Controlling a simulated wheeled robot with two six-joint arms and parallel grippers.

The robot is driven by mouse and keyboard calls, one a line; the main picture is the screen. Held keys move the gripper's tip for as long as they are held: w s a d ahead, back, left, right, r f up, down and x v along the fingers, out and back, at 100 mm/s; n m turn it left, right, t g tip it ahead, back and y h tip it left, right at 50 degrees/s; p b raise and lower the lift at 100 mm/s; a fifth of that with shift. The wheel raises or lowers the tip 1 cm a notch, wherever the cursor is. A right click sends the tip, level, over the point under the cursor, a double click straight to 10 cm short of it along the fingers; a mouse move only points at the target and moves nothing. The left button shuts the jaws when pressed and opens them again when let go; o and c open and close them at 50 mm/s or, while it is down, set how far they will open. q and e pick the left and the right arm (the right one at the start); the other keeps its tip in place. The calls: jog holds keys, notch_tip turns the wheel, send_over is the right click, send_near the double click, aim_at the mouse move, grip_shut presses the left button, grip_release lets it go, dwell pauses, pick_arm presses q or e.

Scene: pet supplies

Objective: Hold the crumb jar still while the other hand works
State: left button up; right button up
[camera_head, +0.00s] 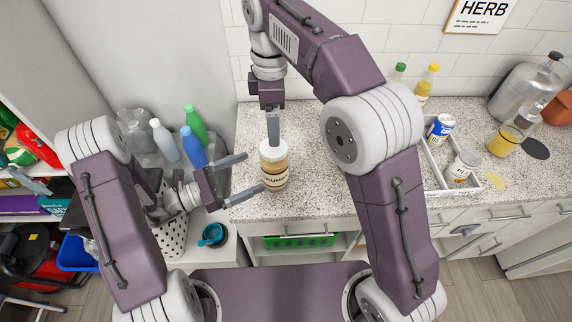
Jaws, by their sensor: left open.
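The crumb jar (274,178) stands upright on the speckled counter near its front edge. It has a pale lid, tan contents and a partly readable label. My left gripper (255,172) is open, just left of the jar, with its two fingers pointing toward it. The lower fingertip is close to the jar's lower left side; I cannot tell whether it touches. My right gripper (273,142) points straight down over the lid, its tip at or just above it. Its fingers show edge-on, so their opening is hidden.
Several bottles (192,145) stand left of the counter. A white tray (431,172) with a blue-labelled can (440,128) and a white tub (463,165) is on the right. A glass dispenser (508,135) stands farther right. The counter around the jar is clear.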

aim_at(274, 162)
pick_arm(q)
jog(key=shift+d, duration=0.25)
pick_arm(e)
jog(key=shift+s+a, duration=0.15)
jog(key=shift+a, duration=0.2)
pick_arm(q)
jog(key=x, duration=0.7)
jog(key=shift+w+d, duration=0.15)
jog(key=shift+d, duration=0.15)
pick_arm(e)
jog(key=shift+d, duration=0.3)
pick_arm(q)
jog(key=shift+w+d, duration=0.1)
pick_arm(e)
jog(key=shift+a, duration=0.25)
